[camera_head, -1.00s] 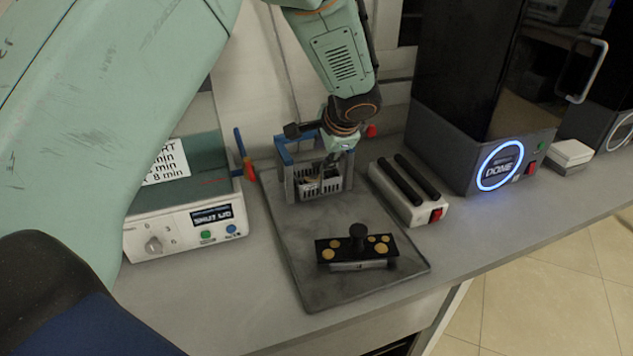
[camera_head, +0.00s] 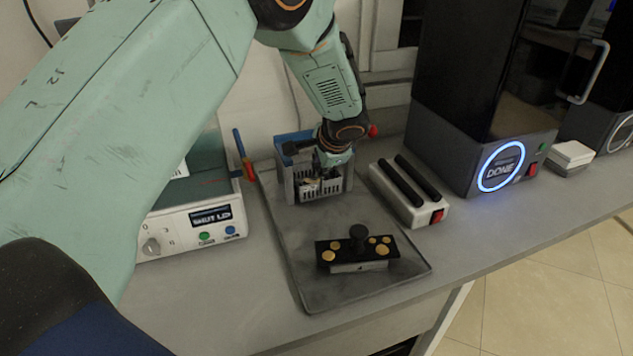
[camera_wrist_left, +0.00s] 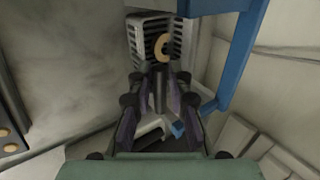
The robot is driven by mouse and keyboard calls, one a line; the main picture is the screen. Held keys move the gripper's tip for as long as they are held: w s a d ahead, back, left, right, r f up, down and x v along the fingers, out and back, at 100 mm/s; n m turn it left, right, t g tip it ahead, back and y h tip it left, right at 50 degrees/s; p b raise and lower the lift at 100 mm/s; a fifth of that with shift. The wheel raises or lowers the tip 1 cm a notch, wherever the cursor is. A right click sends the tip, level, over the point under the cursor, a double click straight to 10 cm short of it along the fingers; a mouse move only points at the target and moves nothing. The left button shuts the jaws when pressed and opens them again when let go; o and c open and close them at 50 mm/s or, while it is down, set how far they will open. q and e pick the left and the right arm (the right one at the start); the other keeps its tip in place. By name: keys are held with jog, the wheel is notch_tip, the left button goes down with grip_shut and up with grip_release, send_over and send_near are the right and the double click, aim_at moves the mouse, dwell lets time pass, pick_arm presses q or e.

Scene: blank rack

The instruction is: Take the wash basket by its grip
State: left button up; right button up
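The wash basket (camera_head: 332,187) is a small light grey slotted basket within a blue-and-grey frame (camera_head: 288,180) at the back of the dark tray. A tan ring-shaped piece (camera_wrist_left: 162,47) lies in the basket. My left gripper (camera_head: 318,176) points down at the basket from above and hides part of it. In the wrist view, the left fingers (camera_wrist_left: 164,76) stand apart, with a narrow grey upright piece (camera_wrist_left: 158,92) between them. I see no clear closing on it. Whether a fingertip touches the basket cannot be told. My right gripper is not in view.
A control box (camera_head: 190,235) is at left, a dark machine with a lit ring (camera_head: 500,165) at right.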

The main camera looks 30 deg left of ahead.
pick_arm(q)
jog(key=shift+s+r, duration=0.1)
jog(key=shift+c, duration=1.4)
grip_shut()
